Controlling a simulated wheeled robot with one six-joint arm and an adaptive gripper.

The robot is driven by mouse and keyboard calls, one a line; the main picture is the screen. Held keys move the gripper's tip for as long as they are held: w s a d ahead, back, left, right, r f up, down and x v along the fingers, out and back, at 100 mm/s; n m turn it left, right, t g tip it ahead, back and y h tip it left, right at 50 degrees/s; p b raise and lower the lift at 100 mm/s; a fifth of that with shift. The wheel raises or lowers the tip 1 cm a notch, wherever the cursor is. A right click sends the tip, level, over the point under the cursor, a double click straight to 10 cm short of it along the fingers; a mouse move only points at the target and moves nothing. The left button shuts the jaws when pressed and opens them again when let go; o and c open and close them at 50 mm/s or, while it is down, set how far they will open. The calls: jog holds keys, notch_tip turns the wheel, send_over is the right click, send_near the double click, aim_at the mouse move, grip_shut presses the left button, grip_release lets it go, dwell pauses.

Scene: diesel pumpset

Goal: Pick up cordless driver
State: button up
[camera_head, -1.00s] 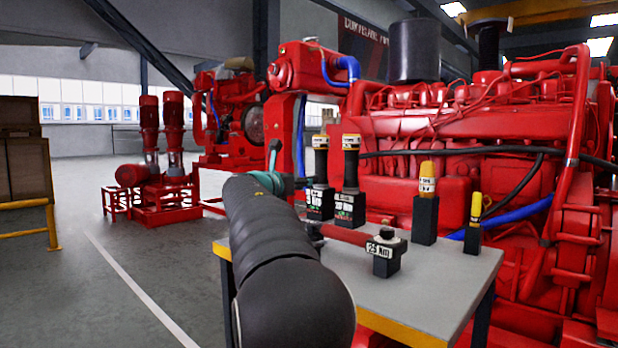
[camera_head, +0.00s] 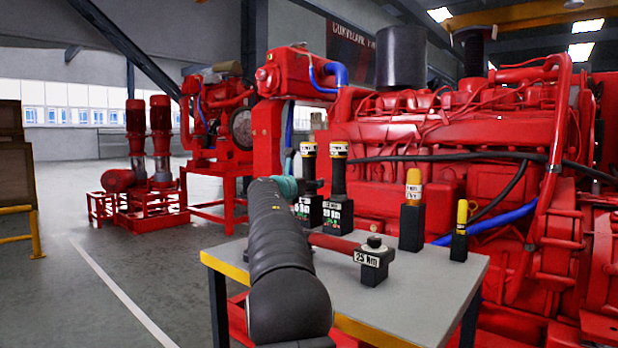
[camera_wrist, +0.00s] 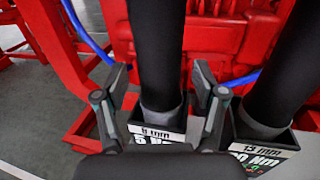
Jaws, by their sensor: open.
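Two black upright tools with yellow-and-white tops stand side by side in labelled black holders; both could be cordless drivers. In the head view the left driver (camera_head: 308,170) is in its holder (camera_head: 308,210) and the right driver (camera_head: 338,175) is in its own (camera_head: 338,214). In the wrist view my gripper (camera_wrist: 160,82) is open, one finger on each side of the left driver (camera_wrist: 156,40). Its holder label (camera_wrist: 157,134) reads "mm" and "5 Nm". The right driver (camera_wrist: 277,75), labelled 13 mm, is just outside the right finger. Finger contact is unclear.
The grey table (camera_head: 425,290) also bears a red-handled tool on a 25 Nm block (camera_head: 374,262) and two yellow-topped tools, one larger (camera_head: 412,215) and one smaller (camera_head: 460,232). A big red engine (camera_head: 430,130) stands close behind. Open floor lies left.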

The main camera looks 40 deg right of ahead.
jog(key=shift+w+d, duration=0.1)
jog(key=shift+d, duration=0.3)
grip_shut()
jog(key=shift+r, duration=0.15)
jog(key=shift+r, duration=0.1)
